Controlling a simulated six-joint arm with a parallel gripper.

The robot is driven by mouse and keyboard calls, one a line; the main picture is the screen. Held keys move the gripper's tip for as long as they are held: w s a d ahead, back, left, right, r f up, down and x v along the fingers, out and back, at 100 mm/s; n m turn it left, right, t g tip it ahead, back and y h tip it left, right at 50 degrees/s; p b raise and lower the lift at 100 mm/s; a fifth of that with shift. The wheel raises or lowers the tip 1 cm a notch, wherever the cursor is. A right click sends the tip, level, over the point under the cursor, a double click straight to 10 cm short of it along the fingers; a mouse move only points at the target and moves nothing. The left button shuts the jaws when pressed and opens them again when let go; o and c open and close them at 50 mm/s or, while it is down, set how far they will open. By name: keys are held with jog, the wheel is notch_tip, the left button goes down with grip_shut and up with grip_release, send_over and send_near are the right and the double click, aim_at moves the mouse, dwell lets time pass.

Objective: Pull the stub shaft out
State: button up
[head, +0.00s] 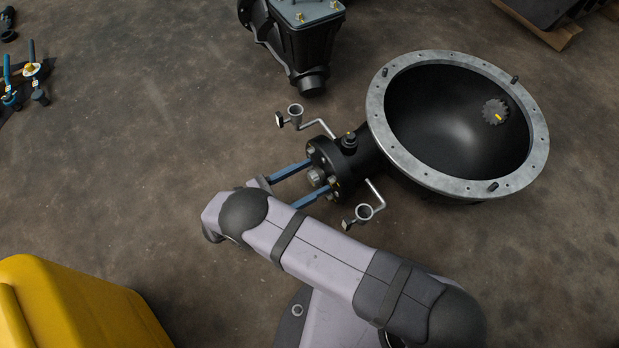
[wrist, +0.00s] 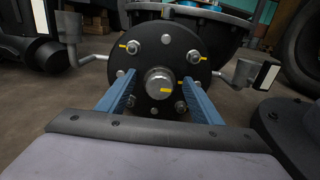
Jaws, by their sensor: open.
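The stub shaft (wrist: 160,82) is a short silvery round end with a yellow mark. It sticks out of the middle of a black bolted flange (wrist: 150,48), and in the head view it shows small and bright (head: 316,177). My gripper (wrist: 159,80) is open, with its blue fingers reaching toward the flange on the left and right of the shaft. Gaps show between the shaft and both fingers. In the head view my gripper (head: 319,175) has its fingertips close to the flange; I cannot tell whether they touch it. The shaft's inner part is hidden in the housing.
The flange joins a large black bowl housing with a grey rim (head: 540,150). Bent pipes with small cups stand out beside the flange, one on the upper side (head: 296,112) and one on the lower (head: 364,212). A yellow body (head: 80,310) fills the lower left. Open floor lies left.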

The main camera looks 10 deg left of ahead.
jog(key=c, duration=1.5)
jog(key=b+v, duration=0.2)
jog(key=v, duration=0.4)
jog(key=shift+f+b, duration=0.1)
jog(key=shift+b, duration=0.25)
jog(key=shift+s+a, duration=0.25)
jog(key=shift+a, duration=0.05)
jog(key=o, duration=1.5)
jog(key=shift+r, duration=0.25)
